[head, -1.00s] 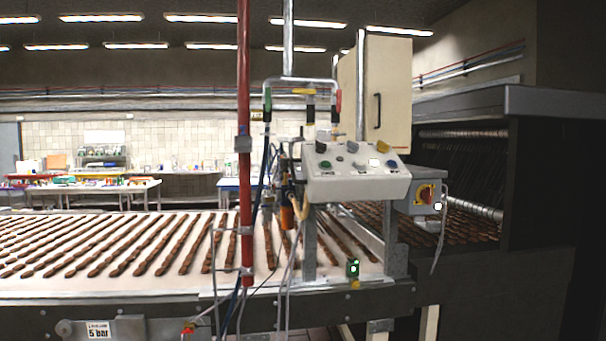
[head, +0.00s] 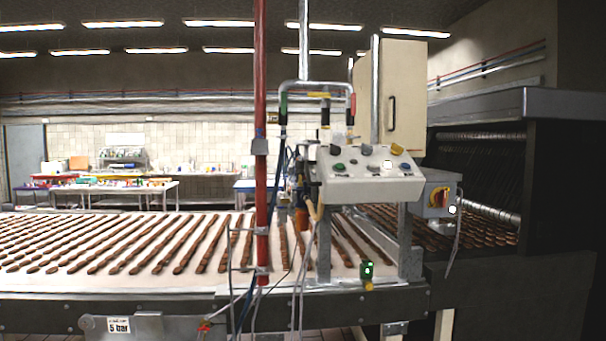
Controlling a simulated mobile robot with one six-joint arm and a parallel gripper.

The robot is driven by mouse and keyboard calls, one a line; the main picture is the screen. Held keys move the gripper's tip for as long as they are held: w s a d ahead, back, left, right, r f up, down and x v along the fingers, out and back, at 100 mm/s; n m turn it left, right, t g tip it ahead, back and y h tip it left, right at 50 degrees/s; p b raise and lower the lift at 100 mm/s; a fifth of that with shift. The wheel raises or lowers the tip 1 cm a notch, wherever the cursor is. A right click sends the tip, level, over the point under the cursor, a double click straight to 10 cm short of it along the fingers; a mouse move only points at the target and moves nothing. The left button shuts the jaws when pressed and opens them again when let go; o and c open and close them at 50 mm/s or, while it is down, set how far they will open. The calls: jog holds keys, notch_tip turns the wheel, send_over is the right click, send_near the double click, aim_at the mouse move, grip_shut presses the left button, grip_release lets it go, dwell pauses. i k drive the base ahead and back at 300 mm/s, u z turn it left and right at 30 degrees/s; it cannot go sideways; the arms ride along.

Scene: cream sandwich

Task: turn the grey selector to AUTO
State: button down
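The white control panel (head: 372,189) stands above the conveyor, right of the middle, with its sloped face toward me. On its top row are a dark knob (head: 335,149), a small grey selector (head: 366,149) and a yellow knob (head: 397,148). Below them are a green button (head: 339,167), a dark button and a lit white button (head: 388,166). The selector's pointing direction and any AUTO label are too small to read. My gripper is not in view.
A red vertical pole (head: 261,120) and hanging hoses stand left of the panel. A grey box with a red and yellow switch (head: 438,196) sits at its right. The conveyor (head: 120,225) with rows of brown pieces runs below. A dark machine housing (head: 540,200) blocks the right.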

aim_at(366, 150)
jog(key=z, duration=0.05)
jog(key=i, duration=0.95)
jog(key=u, duration=0.05)
